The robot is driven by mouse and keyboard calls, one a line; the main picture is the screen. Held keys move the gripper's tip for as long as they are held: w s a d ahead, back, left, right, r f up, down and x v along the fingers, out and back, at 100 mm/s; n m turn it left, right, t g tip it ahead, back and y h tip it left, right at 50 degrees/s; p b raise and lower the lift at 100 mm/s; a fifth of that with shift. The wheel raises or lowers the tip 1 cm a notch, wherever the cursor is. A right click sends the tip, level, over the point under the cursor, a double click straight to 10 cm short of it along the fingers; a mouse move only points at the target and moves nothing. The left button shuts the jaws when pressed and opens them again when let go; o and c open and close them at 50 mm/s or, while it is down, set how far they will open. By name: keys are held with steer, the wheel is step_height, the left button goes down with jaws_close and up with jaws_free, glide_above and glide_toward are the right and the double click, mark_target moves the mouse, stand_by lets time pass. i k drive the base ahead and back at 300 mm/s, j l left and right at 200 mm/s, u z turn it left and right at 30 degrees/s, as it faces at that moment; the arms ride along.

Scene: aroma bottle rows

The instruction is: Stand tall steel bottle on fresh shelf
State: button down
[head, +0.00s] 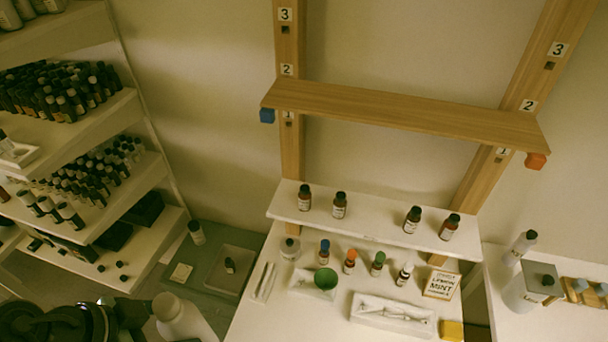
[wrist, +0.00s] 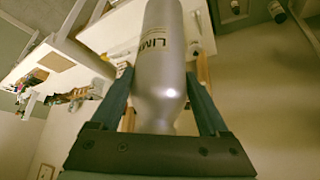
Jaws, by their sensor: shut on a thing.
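In the wrist view, my gripper (wrist: 160,110) is shut on a tall steel bottle (wrist: 160,60), with one finger on each side of its body. The bottle has a rounded shoulder, and its printed label begins "LIM". In the head view, the steel bottle (head: 182,320) shows at the bottom edge, beside the dark end of my arm; its lower part is cut off. A bare wooden shelf (head: 400,105) spans two numbered posts, a blue block under its left end and a red one under its right. No shelf visibly carries the word "fresh".
A white shelf (head: 375,222) below holds several brown bottles, spaced apart. Crowded bottle racks (head: 75,175) stand left. A grey canister (head: 528,290) stands right.

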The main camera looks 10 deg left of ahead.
mark_target(374, 218)
steer(key=i+l, duration=0.9)
